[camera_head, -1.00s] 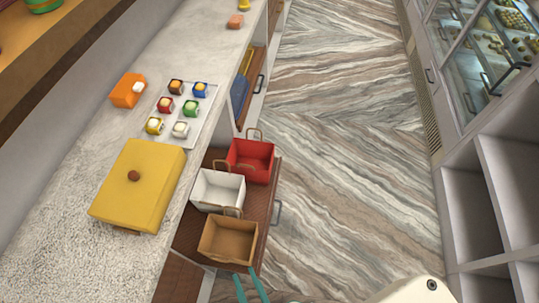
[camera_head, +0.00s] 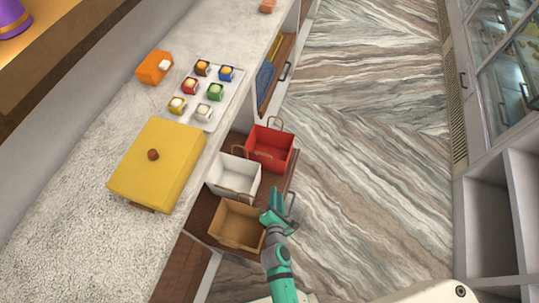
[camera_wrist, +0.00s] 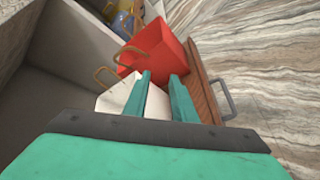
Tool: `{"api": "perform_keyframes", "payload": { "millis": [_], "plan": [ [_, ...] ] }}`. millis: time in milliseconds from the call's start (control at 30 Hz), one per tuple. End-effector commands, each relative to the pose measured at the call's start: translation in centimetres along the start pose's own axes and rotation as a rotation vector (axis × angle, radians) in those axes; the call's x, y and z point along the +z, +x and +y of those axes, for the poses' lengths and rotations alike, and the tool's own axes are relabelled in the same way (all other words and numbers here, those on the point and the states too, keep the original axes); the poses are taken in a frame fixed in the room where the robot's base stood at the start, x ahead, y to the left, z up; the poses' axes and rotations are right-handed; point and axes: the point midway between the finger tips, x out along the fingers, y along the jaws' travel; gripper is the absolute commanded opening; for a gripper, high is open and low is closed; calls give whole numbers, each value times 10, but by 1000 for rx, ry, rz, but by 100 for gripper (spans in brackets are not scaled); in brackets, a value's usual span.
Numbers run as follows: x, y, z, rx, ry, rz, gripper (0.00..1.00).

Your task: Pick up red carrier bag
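The red carrier bag (camera_head: 270,147) stands upright and open-topped at the far end of a pulled-out brown drawer, with looped handles. It also shows in the wrist view (camera_wrist: 162,52), beyond my fingertips. My gripper (camera_head: 276,195) is above the drawer's right side, near the brown bag and short of the red bag. In the wrist view its two teal fingers (camera_wrist: 163,80) are apart with nothing held between them. The white bag (camera_head: 234,176) stands between the red bag and the brown bag (camera_head: 238,224); in the wrist view the white bag (camera_wrist: 155,102) lies partly behind the fingers.
The drawer (camera_head: 205,212) has a metal handle on its right side. The counter (camera_head: 85,180) carries a yellow box (camera_head: 157,170), an orange box (camera_head: 155,67) and a tray of small sweets (camera_head: 236,85). The marble floor (camera_head: 380,170) at right is clear.

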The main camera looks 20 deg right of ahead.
Motion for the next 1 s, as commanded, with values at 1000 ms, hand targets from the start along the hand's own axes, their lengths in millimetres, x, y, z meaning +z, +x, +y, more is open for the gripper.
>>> {"api": "perform_keyframes", "payload": {
  "millis": [1000],
  "plan": [
    [60, 177, 18, -212, -760, -137, 24]
  ]
}}
